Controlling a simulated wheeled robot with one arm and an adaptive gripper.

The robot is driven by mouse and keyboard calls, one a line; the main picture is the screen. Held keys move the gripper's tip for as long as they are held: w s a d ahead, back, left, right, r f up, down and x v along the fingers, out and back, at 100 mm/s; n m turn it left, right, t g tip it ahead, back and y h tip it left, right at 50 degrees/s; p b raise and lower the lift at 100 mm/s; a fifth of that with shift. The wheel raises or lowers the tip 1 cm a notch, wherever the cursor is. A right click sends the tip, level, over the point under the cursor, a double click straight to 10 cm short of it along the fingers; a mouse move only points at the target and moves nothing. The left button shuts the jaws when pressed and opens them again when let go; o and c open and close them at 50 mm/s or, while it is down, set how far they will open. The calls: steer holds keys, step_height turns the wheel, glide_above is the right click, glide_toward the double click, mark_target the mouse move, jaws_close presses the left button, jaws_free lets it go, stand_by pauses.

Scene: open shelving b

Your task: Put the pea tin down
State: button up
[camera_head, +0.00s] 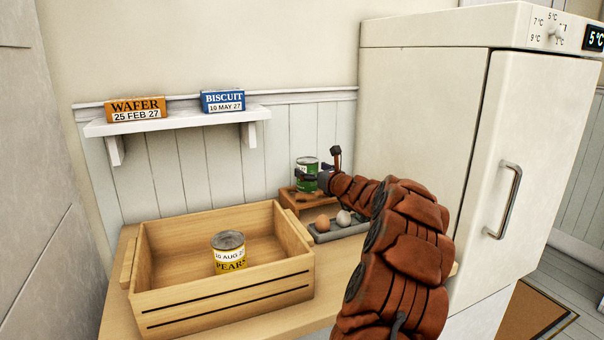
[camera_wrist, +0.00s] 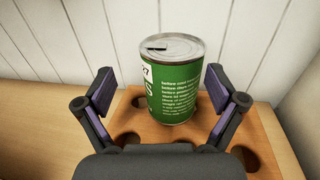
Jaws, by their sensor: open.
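The pea tin (camera_head: 306,175) is green with a grey metal lid. It stands upright on a small wooden stand with round holes (camera_head: 290,197) at the back of the counter. In the wrist view the tin (camera_wrist: 172,85) shows small white print on its side and rests on the orange-brown stand (camera_wrist: 225,140). My gripper (camera_head: 322,172) is at the tin, partly hidden by my arm in the head view. In the wrist view my gripper (camera_wrist: 163,95) is open, with a finger on either side of the tin and gaps visible between fingers and tin.
A wooden crate (camera_head: 225,293) holds a yellow pears tin (camera_head: 229,252). A grey tray (camera_head: 345,233) with eggs lies by the stand. A wall shelf (camera_head: 180,122) carries a wafer box (camera_head: 136,109) and a biscuit box (camera_head: 223,101). A fridge (camera_head: 425,120) stands to the right.

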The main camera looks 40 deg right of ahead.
steer(key=shift+w+d, duration=0.2)
steer(key=shift+w, duration=0.05)
steer(key=shift+w+d, duration=0.65)
steer(key=shift+w+d+f, duration=0.1)
steer(key=shift+w, duration=0.25)
steer(key=shift+w+d+f, duration=0.15)
steer(key=shift+w, duration=0.55)
steer(key=shift+w+d, duration=0.15)
steer(key=shift+w, duration=1.2)
steer(key=c, duration=1.5)
steer(key=shift+c, duration=0.9)
